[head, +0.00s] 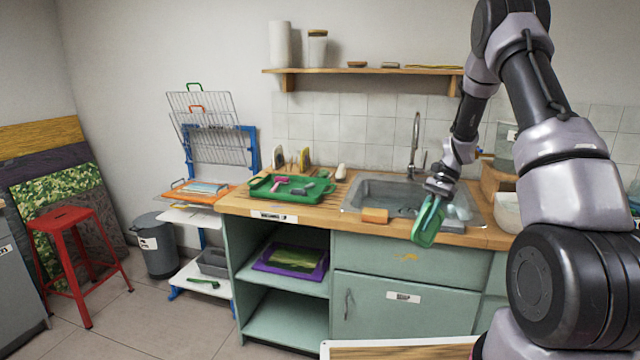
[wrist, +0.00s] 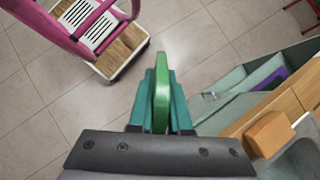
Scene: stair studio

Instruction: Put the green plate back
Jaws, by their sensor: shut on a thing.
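The green plate (head: 425,228) is in my gripper (head: 435,204), in front of the sink's front edge and near the counter edge. In the wrist view the green plate (wrist: 161,92) shows edge-on, upright between the two teal fingers of my gripper (wrist: 161,78). The fingers are shut on it. In the head view it hangs tilted, with its lower end beyond the counter edge. Part of its face is hidden by the fingers.
A sink (head: 385,192) with a tap lies behind the plate, with an orange block (head: 375,215) at its front edge. A green tray (head: 290,188) with pink and grey items lies left. A wire rack (head: 205,115) stands further left. A purple tray (head: 290,258) is in the open shelf.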

